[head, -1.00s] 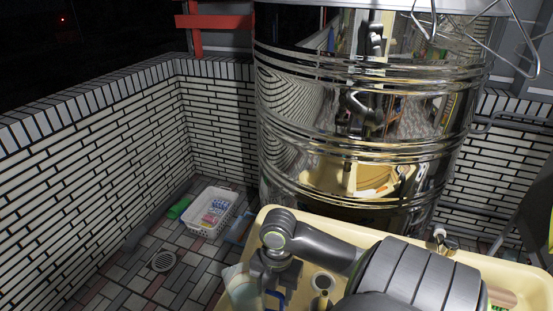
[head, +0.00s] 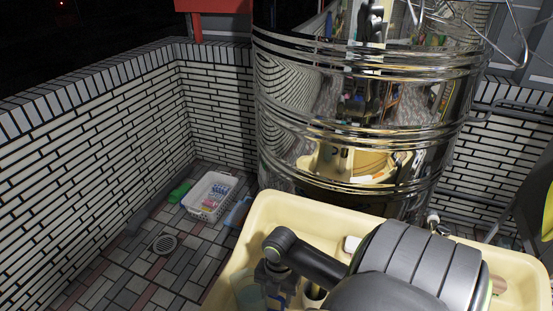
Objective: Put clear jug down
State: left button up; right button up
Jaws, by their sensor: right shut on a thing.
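My right gripper (head: 279,287) is low in the head view, pointing down, with its arm crossing in from the lower right. It is shut on the clear jug (head: 250,291), a see-through, slightly bluish vessel at the gripper's left side. The jug appears inside the outline of the cream basin (head: 320,212), near its left side. The gripper and the frame's lower edge hide much of the jug. I cannot tell whether its base touches the basin floor. My left gripper is not in view.
A small cup-like vessel (head: 314,294) stands close right of the gripper, partly hidden by my arm. A large shiny steel tank (head: 350,110) rises behind the basin. A white basket (head: 209,196) and a drain (head: 164,244) are on the tiled floor at left.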

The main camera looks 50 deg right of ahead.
jog(key=shift+f, duration=0.2)
jog(key=o, duration=1.5)
jog(key=shift+c, duration=0.2)
notch_tip(320, 180, up, 12)
jog(key=d+b, duration=0.1)
jog(key=shift+w+d, duration=0.3)
jog(key=shift+w, duration=0.05)
